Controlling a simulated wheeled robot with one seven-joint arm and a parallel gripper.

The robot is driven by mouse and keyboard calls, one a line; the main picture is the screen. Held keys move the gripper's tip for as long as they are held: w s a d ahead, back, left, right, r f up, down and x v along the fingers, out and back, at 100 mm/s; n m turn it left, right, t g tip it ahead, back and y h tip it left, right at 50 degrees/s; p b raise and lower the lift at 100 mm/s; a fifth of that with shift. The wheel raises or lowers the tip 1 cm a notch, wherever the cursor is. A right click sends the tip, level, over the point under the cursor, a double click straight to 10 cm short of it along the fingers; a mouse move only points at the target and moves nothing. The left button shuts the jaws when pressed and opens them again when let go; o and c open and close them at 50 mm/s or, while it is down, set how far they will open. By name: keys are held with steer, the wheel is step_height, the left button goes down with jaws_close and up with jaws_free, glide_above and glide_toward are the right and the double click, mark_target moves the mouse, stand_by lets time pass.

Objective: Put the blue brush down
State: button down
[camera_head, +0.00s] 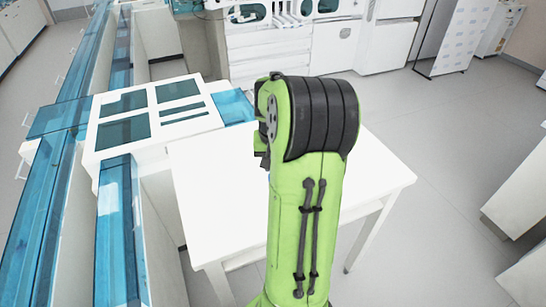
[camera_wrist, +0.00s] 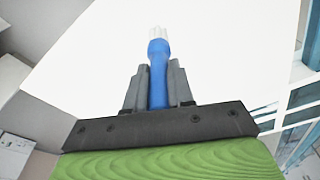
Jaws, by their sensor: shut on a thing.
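In the wrist view my gripper (camera_wrist: 158,92) is shut on the blue brush (camera_wrist: 158,60). The brush has a blue handle between the two grey fingers and white bristles at its far end, pointing away from the palm. Behind it is the white table top (camera_wrist: 225,45); I cannot tell whether the brush touches it. In the head view my green and black arm reaches over the white table (camera_head: 205,205), and it hides the gripper and the brush.
A white machine with dark window panels (camera_head: 150,118) stands at the table's left. Blue clear-covered tracks (camera_head: 45,200) run along the left side. White cabinets (camera_head: 270,55) stand behind. The table's visible left and right parts are bare, and open floor (camera_head: 430,150) lies to the right.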

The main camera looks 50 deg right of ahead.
step_height(320, 180, down, 10)
steer(key=shift+s+r+b, duration=0.1)
steer(key=shift+b, duration=0.2)
steer(key=shift+s, duration=0.15)
steer(key=c, duration=1)
jaws_free()
